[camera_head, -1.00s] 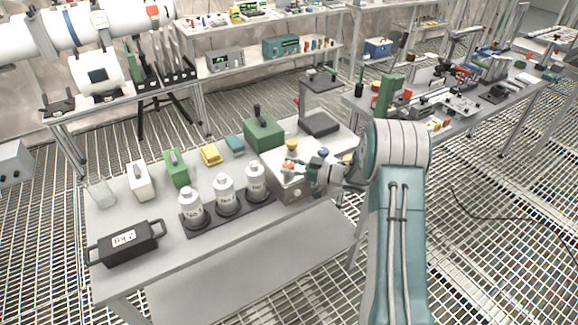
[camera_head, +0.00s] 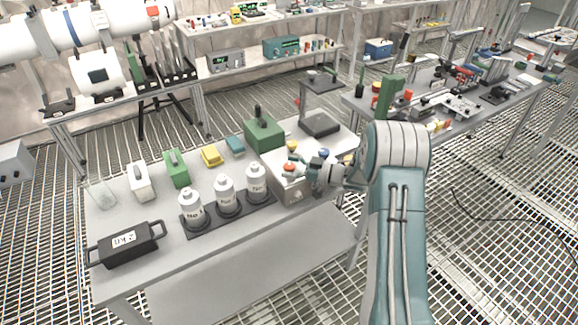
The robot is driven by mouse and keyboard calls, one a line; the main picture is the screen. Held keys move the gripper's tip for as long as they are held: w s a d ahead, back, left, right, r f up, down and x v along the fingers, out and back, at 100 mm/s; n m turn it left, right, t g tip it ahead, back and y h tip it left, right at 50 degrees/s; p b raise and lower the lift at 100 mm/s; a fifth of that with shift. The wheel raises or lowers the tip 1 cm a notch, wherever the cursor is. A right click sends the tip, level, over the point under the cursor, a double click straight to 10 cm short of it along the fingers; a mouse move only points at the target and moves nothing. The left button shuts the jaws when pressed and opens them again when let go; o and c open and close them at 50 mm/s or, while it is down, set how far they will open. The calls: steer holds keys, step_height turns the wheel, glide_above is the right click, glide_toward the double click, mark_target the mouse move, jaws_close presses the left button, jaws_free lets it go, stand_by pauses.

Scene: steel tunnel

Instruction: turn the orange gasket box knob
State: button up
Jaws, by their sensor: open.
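The gasket box (camera_head: 294,191) is a pale box at the right part of the near table. Its orange knob (camera_head: 289,168) sits on the top at the front left. A yellow knob (camera_head: 292,145) and a blue knob (camera_head: 323,153) are also on the top. My gripper (camera_head: 302,168) reaches in from the right, over the box, with its fingers beside the orange knob. It is open and holds nothing. The arm and gripper body hide the right side of the box. Whether a finger touches the knob cannot be told.
Several white bottles stand in a dark rack (camera_head: 228,210) left of the box. A green box (camera_head: 264,135) and a press-like stand (camera_head: 320,122) are behind it. A black case (camera_head: 125,243) lies at the table's left. The table's front strip is clear.

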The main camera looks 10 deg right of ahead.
steer(key=v, duration=1.2)
steer(key=shift+f, duration=0.15)
